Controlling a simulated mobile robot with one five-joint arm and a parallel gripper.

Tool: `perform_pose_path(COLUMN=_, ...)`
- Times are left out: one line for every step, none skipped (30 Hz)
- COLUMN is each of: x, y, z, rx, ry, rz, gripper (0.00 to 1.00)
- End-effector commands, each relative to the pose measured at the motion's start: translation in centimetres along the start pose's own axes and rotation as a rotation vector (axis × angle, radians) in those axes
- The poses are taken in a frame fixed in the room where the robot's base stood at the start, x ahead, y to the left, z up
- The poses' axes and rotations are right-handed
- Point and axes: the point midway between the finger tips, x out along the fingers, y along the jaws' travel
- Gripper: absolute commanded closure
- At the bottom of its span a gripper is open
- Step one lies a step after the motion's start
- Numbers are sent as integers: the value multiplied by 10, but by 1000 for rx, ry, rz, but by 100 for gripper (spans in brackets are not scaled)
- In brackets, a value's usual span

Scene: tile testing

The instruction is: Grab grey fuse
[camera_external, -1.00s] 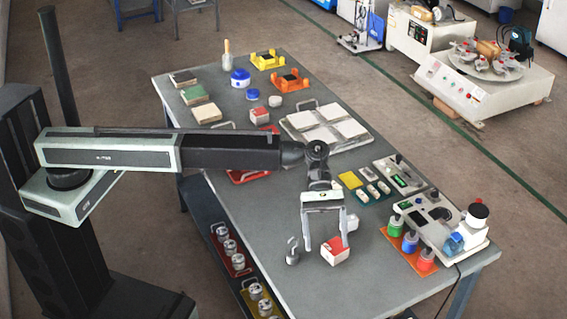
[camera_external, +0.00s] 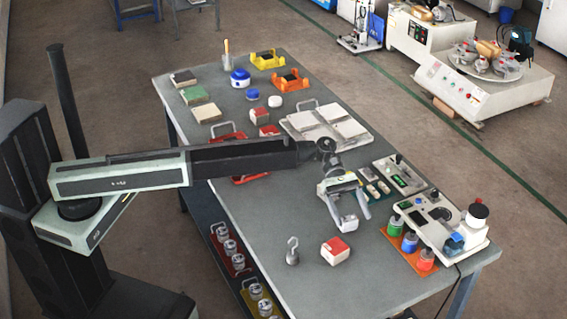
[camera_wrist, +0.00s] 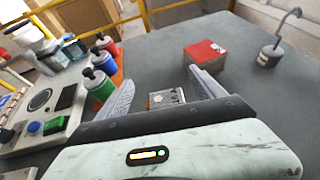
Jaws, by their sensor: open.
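A small light-grey block, which looks like the grey fuse (camera_external: 348,225), sits on the table in the external view, just at my fingertips. In the wrist view the grey fuse (camera_wrist: 167,98) lies between my two fingers, its lower part hidden by my gripper's body. My gripper (camera_external: 350,213) points down and toward the front of the table. In the wrist view my gripper (camera_wrist: 160,82) is open, with a gap on both sides of the block. I cannot tell the exact height of the fingertips above the table.
A white box with a red top (camera_external: 335,251) and a hooked metal weight (camera_external: 292,254) stand in front of my gripper. Colored bottles on an orange tray (camera_external: 409,256) and a control unit (camera_external: 445,235) are at the right. The front table surface is mostly clear.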

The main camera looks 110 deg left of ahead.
Motion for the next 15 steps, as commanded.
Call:
perform_pose_path(x=3, y=0, z=-7, rx=0, ry=0, rz=0, gripper=22)
perform_pose_path(x=5, y=0, z=-11, rx=0, ry=0, rz=0, gripper=22)
perform_pose_path(x=8, y=0, z=-18, rx=0, ry=0, rz=0, gripper=22)
perform_pose_path(x=10, y=0, z=-23, rx=0, ry=0, rz=0, gripper=22)
perform_pose_path(x=12, y=0, z=-29, rx=0, ry=0, rz=0, gripper=22)
perform_pose_path(x=15, y=0, z=-36, rx=0, ry=0, rz=0, gripper=22)
perform_pose_path(x=18, y=0, z=-42, rx=0, ry=0, rz=0, gripper=22)
perform_pose_path(x=24, y=0, z=-36, rx=1, ry=0, rz=-2, gripper=22)
perform_pose_path(x=33, y=0, z=-34, rx=2, ry=0, rz=-3, gripper=22)
perform_pose_path(x=37, y=0, z=-33, rx=1, ry=0, rz=-3, gripper=22)
perform_pose_path(x=40, y=0, z=-32, rx=1, ry=0, rz=-3, gripper=22)
perform_pose_path(x=43, y=0, z=-32, rx=0, ry=0, rz=-1, gripper=22)
perform_pose_path(x=43, y=0, z=-31, rx=0, ry=0, rz=-1, gripper=22)
perform_pose_path(x=44, y=0, z=-30, rx=0, ry=0, rz=0, gripper=22)
perform_pose_path(x=43, y=0, z=-30, rx=0, ry=0, rz=0, gripper=22)
